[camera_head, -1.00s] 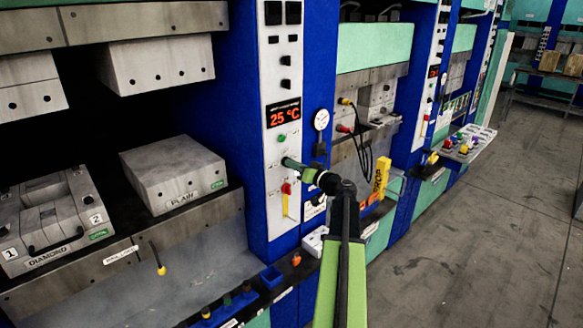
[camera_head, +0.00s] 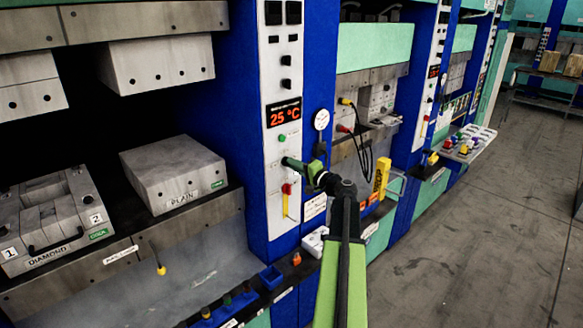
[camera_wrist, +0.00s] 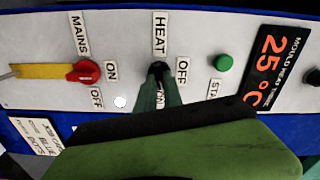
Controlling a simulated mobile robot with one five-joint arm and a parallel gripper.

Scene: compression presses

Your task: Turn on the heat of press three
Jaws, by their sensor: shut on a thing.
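The heat knob (camera_wrist: 157,68) is a small black knob between the HEAT, OFF and ON labels in the wrist view. My gripper (camera_wrist: 165,92) is shut on it, and its dark green fingertips cover much of the knob, so its exact setting is hard to read. In the head view my gripper (camera_head: 287,162) reaches the white control panel (camera_head: 272,215) from the right and hides the knob. The orange temperature display (camera_head: 284,113) reads 25 °C. I cannot read a press number here.
The red mains knob (camera_wrist: 84,72) with a yellow strip sits beside the heat knob. A green button (camera_wrist: 223,62) is on the other side. A pressure gauge (camera_head: 321,119) is on the blue column to the right. The floor (camera_head: 450,240) at right is clear.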

